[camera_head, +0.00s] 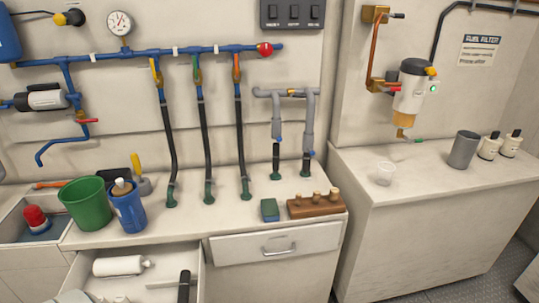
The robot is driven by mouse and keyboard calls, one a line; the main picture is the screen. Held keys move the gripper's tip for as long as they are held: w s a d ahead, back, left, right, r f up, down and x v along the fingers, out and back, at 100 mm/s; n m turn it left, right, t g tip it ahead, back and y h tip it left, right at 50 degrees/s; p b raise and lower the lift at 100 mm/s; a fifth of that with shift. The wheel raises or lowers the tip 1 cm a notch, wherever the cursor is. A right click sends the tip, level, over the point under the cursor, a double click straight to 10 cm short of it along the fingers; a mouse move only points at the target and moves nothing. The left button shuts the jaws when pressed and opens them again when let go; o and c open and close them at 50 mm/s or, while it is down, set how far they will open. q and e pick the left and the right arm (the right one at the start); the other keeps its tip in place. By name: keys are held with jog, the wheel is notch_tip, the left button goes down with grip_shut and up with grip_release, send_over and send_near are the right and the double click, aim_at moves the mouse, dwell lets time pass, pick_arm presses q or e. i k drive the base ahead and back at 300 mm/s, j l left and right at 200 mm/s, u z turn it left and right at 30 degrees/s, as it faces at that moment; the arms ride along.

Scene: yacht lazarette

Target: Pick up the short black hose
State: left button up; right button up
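A short black tube-like piece (184,287) stands or lies in the open drawer (203,262) at the bottom left; its lower end is cut off by the picture edge, and I cannot tell for sure that it is a loose hose. Two short black pipe ends (276,152) (307,164) hang under the grey pipes and meet green fittings on the counter. Three long black hoses (170,140) (206,140) (241,140) run from the blue pipe down to green fittings.
A green bucket (86,204), a blue jug (129,209), a blue-green block (270,209) and a wooden peg block (315,206) stand on the counter (230,215). The right counter (425,165) holds a clear cup (385,173) and grey cup (463,150).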

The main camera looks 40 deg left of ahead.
aim_at(276, 146)
jog(key=i+l+u, duration=0.1)
jog(key=i+u, duration=0.2)
jog(key=u, duration=0.15)
jog(key=i+l+u, duration=0.2)
jog(key=u, duration=0.25)
